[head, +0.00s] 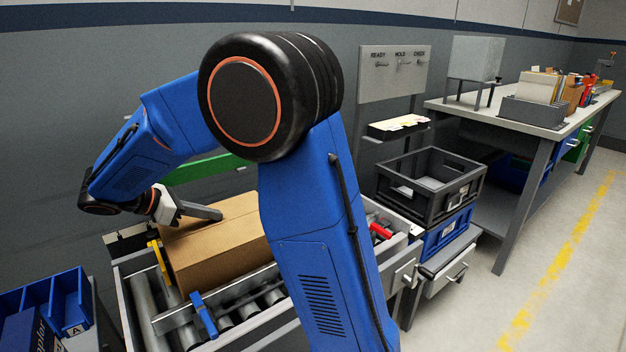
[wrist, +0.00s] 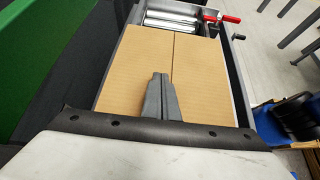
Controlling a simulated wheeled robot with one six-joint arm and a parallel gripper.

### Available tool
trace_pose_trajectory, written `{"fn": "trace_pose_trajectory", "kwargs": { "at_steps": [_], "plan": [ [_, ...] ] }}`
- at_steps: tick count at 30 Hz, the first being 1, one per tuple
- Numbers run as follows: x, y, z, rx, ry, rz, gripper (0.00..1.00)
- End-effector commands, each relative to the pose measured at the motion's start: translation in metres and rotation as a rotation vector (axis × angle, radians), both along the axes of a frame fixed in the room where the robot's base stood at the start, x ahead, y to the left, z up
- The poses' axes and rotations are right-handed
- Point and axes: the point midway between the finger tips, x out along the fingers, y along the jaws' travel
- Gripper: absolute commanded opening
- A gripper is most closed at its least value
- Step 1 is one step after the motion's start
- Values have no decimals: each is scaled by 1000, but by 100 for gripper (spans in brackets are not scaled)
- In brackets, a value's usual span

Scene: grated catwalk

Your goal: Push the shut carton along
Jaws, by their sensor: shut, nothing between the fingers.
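The shut carton (head: 215,245) is a plain brown box lying on a roller conveyor (head: 250,308), between its side rails. Its top flaps meet at a straight seam, seen in the wrist view (wrist: 200,65). My gripper (head: 220,214) is shut and empty, with its fingers together. In the head view the fingers are at the carton's upper left part. In the wrist view the fingertips (wrist: 159,76) show over the carton's top near the seam. I cannot tell whether they touch it. My arm hides the carton's right end in the head view.
A yellow clamp (head: 159,260) and a blue clamp (head: 204,314) sit on the conveyor's left part. A red-handled clamp (head: 380,231) is at its right end, also with bare rollers (wrist: 172,20). Black and blue crates (head: 430,180) stand beyond. Blue bins (head: 70,300) are at left.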

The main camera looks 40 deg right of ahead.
Motion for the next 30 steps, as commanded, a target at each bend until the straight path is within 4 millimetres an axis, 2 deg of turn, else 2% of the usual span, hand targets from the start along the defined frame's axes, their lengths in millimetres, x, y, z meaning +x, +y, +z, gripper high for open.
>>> {"fn": "trace_pose_trajectory", "kwargs": {
  "at_steps": [1,14,22,30],
  "plan": [
    [-1,6,-11,9,16,1,0],
    [-2,10,-10,9,15,0,0],
    [-1,9,5,9,14,-1,0],
    [1,12,9,8,13,0,0]
  ]
}}
